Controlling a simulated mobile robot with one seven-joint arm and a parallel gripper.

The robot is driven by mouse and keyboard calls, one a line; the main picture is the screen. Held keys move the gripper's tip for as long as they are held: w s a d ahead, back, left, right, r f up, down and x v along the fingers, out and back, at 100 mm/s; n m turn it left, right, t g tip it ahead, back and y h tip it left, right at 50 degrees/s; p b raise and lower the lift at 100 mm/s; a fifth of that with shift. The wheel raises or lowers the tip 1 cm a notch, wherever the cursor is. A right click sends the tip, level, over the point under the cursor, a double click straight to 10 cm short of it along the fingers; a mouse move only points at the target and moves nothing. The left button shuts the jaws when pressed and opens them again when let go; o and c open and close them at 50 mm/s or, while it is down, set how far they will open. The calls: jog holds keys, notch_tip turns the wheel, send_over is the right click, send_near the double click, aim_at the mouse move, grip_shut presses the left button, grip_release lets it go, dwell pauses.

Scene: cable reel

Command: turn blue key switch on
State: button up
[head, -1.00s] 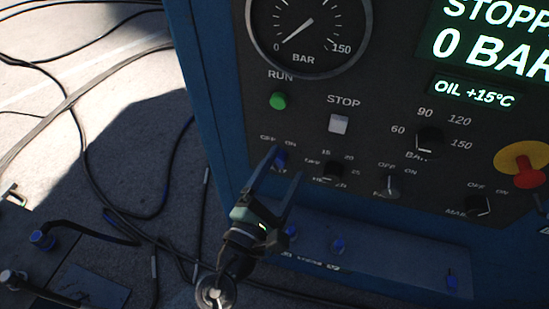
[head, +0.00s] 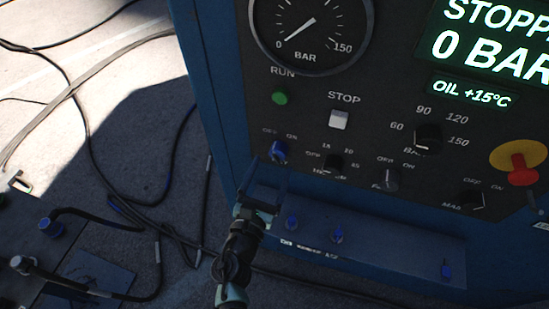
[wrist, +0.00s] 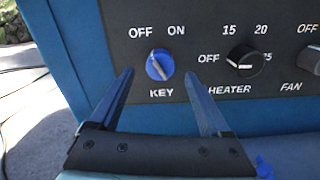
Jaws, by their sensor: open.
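The blue key switch (head: 278,150) is a small round blue knob on the dark panel, below the green button. In the wrist view the knob (wrist: 160,64) sits between the words OFF and ON, with KEY printed under it. Its pale pointer line tilts up and left toward OFF. My gripper (head: 267,174) is open and empty, just in front of and below the knob. In the wrist view its two fingers (wrist: 163,80) stand left and right of the knob with gaps on both sides. I cannot tell the exact depth gap to the panel.
The black heater knob (wrist: 243,61) is just right of the key, near my right finger. The fan knob (head: 386,179) and red emergency button (head: 523,172) are farther right. A blue ledge (head: 370,240) with small blue parts lies below. Cables (head: 110,160) lie on the ground left.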

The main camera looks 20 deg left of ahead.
aim_at(278, 153)
jog(key=shift+w, duration=1.55)
grip_shut()
